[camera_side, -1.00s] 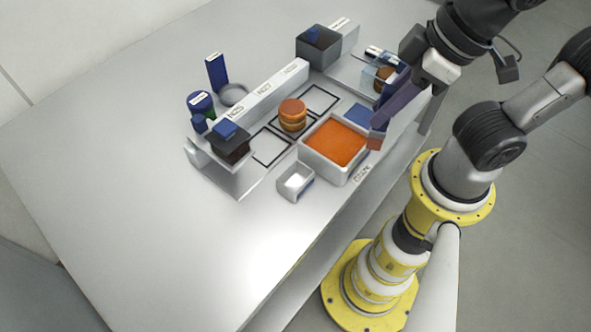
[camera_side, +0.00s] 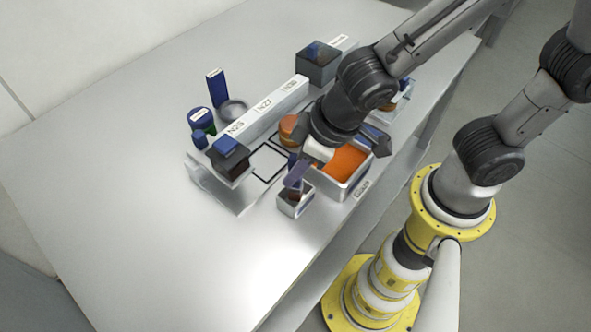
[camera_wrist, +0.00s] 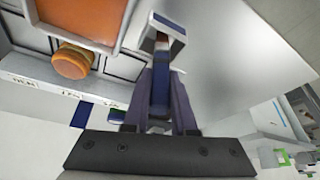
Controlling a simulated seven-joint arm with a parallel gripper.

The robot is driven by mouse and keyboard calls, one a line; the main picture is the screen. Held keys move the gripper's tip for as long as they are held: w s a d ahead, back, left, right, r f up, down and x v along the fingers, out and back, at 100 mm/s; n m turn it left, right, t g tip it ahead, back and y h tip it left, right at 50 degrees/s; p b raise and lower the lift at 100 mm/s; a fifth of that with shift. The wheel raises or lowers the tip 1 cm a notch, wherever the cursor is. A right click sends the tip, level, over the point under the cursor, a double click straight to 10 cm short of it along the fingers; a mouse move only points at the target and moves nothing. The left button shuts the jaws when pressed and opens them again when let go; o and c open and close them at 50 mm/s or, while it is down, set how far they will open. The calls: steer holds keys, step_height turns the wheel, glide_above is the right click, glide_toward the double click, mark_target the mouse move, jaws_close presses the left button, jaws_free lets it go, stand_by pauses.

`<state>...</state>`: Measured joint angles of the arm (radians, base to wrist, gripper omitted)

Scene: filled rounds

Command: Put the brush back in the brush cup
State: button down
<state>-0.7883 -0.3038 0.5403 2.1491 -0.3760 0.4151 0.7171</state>
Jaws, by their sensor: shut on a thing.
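The brush has a blue handle (camera_wrist: 160,88) and a reddish-brown head, which shows in the wrist view at the mouth of the cup. My gripper (camera_wrist: 160,100) is shut on the handle; in the side view my gripper (camera_side: 297,174) hangs right above the cup. The brush cup is a small white open box (camera_side: 296,211) at the front of the tray; it also shows in the wrist view (camera_wrist: 176,22) with a blue face. The brush head appears to be inside the cup's opening. How deep it sits, and whether it touches the bottom, is hidden.
A tray with orange filling (camera_side: 347,162) stands right beside the cup, partly under my arm. An orange round (camera_side: 288,128) sits on the marked squares behind. A dark box with a blue top (camera_side: 229,158) stands to the left. The table's front left is clear.

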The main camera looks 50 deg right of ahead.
steer(key=shift+f, duration=0.65)
steer(key=shift+f, duration=0.15)
steer(key=c, duration=0.7)
jaws_free()
steer(key=shift+c, duration=0.2)
steer(key=v, duration=1.2)
steer(key=s+d+r+m+h, duration=0.1)
steer(key=s+d+m, duration=0.1)
steer(key=d, duration=0.7)
steer(key=s+d+r+m+t, duration=0.1)
steer(key=d+m, duration=0.1)
steer(key=d, duration=0.7)
steer(key=shift+s+h, duration=0.4)
steer(key=shift+d+r, duration=0.1)
